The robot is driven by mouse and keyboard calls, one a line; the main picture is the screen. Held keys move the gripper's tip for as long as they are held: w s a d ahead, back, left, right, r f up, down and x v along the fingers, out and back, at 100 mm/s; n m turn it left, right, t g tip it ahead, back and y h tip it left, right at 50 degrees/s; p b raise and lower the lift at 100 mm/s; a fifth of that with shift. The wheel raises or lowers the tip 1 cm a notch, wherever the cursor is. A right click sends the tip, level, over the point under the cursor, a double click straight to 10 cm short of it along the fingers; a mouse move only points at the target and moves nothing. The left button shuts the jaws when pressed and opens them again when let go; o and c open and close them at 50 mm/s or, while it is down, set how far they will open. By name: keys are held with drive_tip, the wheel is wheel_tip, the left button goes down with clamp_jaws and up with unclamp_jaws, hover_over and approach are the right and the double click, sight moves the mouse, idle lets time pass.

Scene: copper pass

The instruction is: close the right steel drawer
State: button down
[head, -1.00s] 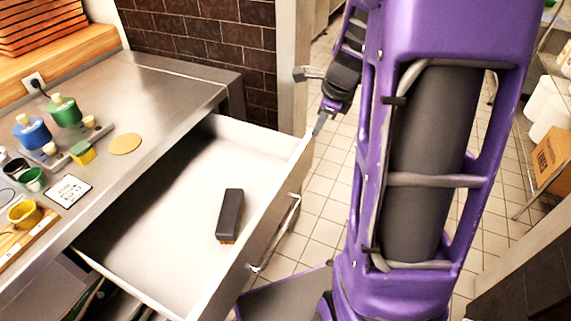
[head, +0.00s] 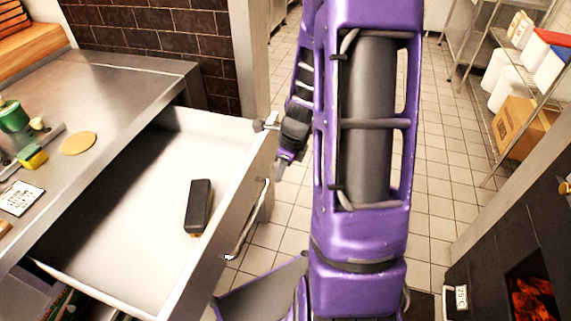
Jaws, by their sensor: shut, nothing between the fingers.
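The steel drawer (head: 212,262) is pulled out from under the steel counter, with its white interior exposed. A dark block-shaped item with a brownish underside (head: 199,207) lies inside it. The drawer's bar handle (head: 248,222) is on the outer face of its front panel. My gripper (head: 277,176) is shut and empty, pointing down just outside the front panel near its far end, above and beyond the handle. Whether it touches the panel cannot be told. My purple arm stands to the right of the drawer.
The counter (head: 115,85) holds a green container (head: 14,117), a yellow sponge (head: 32,158), a tan disc (head: 79,143) and a label card (head: 19,198). A dark oven with glowing coals (head: 535,296) is at right. Tiled floor is open behind my arm.

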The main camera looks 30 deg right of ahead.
sight(266, 168)
drive_tip(key=shift+w+a+r, duration=0.2)
drive_tip(key=shift+w+a, duration=1)
drive_tip(key=shift+w, duration=0.15)
drive_tip(key=shift+w, duration=0.1)
